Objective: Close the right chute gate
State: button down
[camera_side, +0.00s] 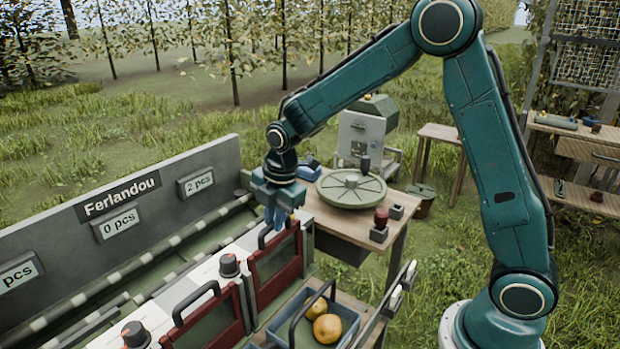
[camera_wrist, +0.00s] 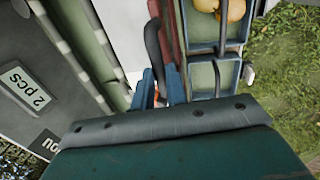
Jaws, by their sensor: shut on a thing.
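The right chute gate (camera_side: 276,268), a red-framed panel with a greenish middle, stands upright at the front of the chutes in the side view. Its black handle (camera_side: 263,236) is partly covered by my fingers. My gripper (camera_side: 275,219) points down at the top of this gate and is shut on the handle. In the wrist view, my gripper's blue fingers (camera_wrist: 161,80) are on either side of the dark handle (camera_wrist: 152,42), beside the red gate frame (camera_wrist: 168,42). I cannot tell how far down the gate sits.
A second red gate (camera_side: 207,322) with a black handle stands to the left. A round green turntable (camera_side: 350,188) and a red button (camera_side: 381,219) are on the wooden table behind. A sign panel (camera_side: 150,195) borders the conveyor.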

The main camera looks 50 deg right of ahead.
jog(key=shift+f, duration=1.65)
jog(key=c, duration=1.4)
grip_release()
jog(key=shift+r, duration=0.1)
notch_tip(320, 180, up, 13)
jog(key=s, duration=0.2)
jog(key=shift+s+r, duration=0.2)
jog(key=shift+s, duration=0.15)
jog(key=shift+s+r, duration=0.1)
